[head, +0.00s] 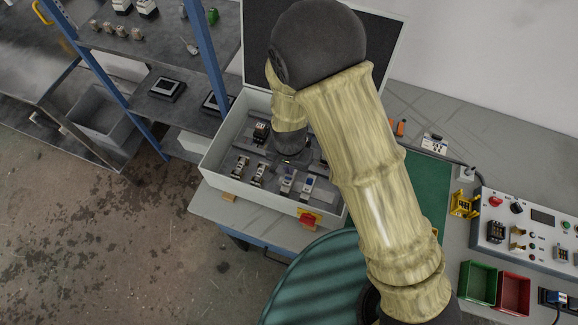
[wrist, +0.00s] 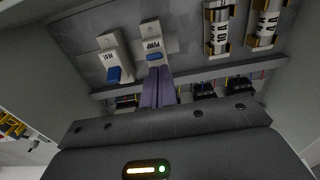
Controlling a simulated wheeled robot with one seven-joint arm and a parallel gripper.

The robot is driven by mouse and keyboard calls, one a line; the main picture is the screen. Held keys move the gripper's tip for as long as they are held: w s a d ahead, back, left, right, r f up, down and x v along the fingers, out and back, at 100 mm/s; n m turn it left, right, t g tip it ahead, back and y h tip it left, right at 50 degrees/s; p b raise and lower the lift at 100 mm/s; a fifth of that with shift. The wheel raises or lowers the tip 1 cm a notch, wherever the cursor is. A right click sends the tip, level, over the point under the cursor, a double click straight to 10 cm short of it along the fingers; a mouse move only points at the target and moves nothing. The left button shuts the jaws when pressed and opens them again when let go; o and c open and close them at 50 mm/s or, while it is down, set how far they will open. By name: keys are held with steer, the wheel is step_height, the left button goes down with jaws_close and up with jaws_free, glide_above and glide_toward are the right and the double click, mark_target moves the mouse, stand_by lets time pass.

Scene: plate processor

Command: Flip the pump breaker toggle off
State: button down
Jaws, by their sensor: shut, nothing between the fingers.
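The pump breaker (wrist: 150,32) is a pale block marked PUMP with a blue toggle (wrist: 154,57), near the top middle of the wrist view. In the head view the pump breaker (head: 287,183) is inside the open grey box, beside the fuses. My gripper (wrist: 157,69) has its two purple fingers together and empty, with the tips just below the blue toggle in the wrist view. I cannot tell whether they touch it, nor whether the toggle is on or off. In the head view my arm hides the fingers.
The heat breaker (wrist: 108,42), also with a blue toggle, stands left of the pump breaker in the wrist view. Two fuses (wrist: 217,28) (wrist: 264,22) are to the right. The box (head: 222,150) has raised walls, an open lid (head: 388,50) and a red knob (head: 308,219) in front.

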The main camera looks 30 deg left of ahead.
steer(key=shift+r+p, duration=0.7)
steer(key=shift+r, duration=0.15)
steer(key=shift+w, duration=0.15)
steer(key=shift+w+r, duration=0.2)
steer(key=s+r, duration=0.4)
steer(key=r, duration=0.4)
steer(key=shift+d+r+b, duration=0.15)
steer(key=shift+d+b, duration=0.1)
steer(key=shift+b, duration=0.05)
